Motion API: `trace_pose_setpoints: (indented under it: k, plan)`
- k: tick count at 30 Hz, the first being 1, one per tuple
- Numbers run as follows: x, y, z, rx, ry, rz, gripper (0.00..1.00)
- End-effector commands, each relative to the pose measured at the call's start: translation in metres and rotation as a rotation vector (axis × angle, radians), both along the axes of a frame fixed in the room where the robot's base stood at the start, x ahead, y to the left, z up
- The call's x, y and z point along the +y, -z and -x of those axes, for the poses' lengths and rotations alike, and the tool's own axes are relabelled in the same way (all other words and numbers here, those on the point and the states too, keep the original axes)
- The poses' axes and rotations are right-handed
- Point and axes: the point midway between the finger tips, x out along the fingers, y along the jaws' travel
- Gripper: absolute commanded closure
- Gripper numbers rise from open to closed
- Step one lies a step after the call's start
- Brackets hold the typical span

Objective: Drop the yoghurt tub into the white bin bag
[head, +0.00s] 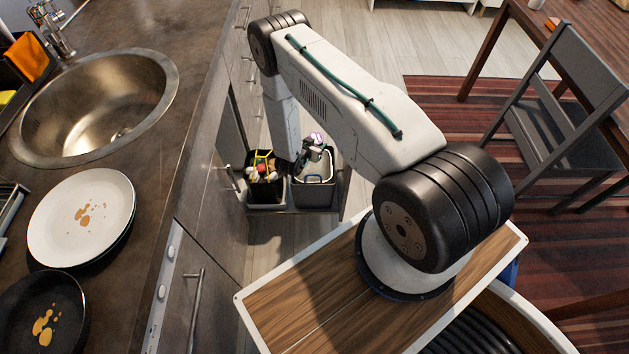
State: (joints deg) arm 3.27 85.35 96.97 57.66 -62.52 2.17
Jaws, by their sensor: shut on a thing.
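My gripper (312,152) is at the far end of my arm, small in the head view, over the right-hand bin of the pull-out. It is shut on a small white and purple thing (318,138), which looks like the yoghurt tub; the jaws partly cover it. The white bin bag (316,172) lines the right-hand dark bin (313,194), just below my gripper. I cannot tell whether the tub is above the bag's rim or inside it.
A left-hand bin (266,194) with a yellow rim or handle holds several mixed items. The pull-out stands open from the counter (150,200). The counter bears a sink (95,105), a white plate (60,215) and a dark plate (65,300), both with food scraps. A chair (570,130) stands at right.

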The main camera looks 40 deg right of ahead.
Motion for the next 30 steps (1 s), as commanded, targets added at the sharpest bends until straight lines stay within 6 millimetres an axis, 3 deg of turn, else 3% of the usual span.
trace_pose_setpoints:
  k: [18, 30]
  plan:
    - [-0.004, 0.063, 0.006, 0.000, 0.038, 0.001, 0.75]
    - [-0.004, 0.071, 0.006, -0.002, 0.037, 0.000, 0.75]
